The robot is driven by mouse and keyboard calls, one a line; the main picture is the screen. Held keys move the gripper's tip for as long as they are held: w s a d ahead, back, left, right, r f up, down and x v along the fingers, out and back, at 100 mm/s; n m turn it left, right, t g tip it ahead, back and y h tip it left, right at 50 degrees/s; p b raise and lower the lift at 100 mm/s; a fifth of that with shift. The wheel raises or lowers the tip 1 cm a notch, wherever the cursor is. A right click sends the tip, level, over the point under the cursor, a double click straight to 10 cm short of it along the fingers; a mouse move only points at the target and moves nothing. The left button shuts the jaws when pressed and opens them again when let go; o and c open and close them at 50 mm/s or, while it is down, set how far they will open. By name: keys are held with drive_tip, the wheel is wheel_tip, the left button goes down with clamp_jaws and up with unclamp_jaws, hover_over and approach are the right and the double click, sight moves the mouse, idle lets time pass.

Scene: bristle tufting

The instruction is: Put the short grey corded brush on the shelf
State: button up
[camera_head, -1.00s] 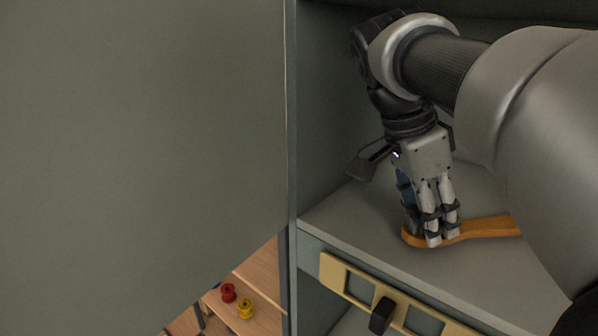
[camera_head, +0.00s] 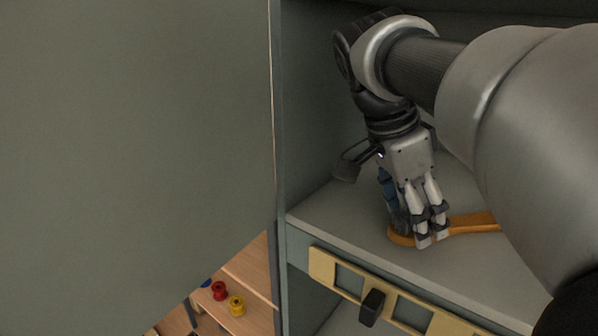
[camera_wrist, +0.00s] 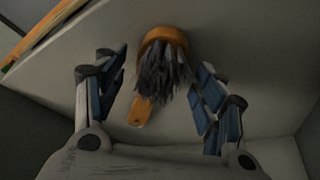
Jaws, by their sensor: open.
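The brush lies on the shelf (camera_head: 345,207) inside a grey cabinet. Its orange handle (camera_head: 470,222) runs to the right in the head view, partly hidden by my arm. In the wrist view its orange head (camera_wrist: 163,36) and dark grey bristle cords (camera_wrist: 160,72) face the camera, and the orange handle end (camera_wrist: 140,112) shows beyond the bristles. My gripper (camera_head: 410,236) is open over the head end of the brush. In the wrist view my gripper (camera_wrist: 160,85) has its fingers apart on both sides of the bristles, with visible gaps.
A grey panel (camera_head: 130,130) fills the left of the head view. A yellowish strip with square openings and a black knob (camera_head: 371,307) runs below the shelf edge. Red (camera_head: 219,291) and yellow (camera_head: 237,306) spools stand on a wooden surface lower left. The cabinet's side wall is close to my gripper.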

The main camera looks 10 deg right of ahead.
drive_tip(key=shift+r, duration=0.1)
drive_tip(key=shift+a+r, duration=0.15)
drive_tip(key=shift+r, duration=0.15)
drive_tip(key=a+b, duration=0.2)
drive_tip(key=a, duration=1)
drive_tip(key=shift+r, duration=0.2)
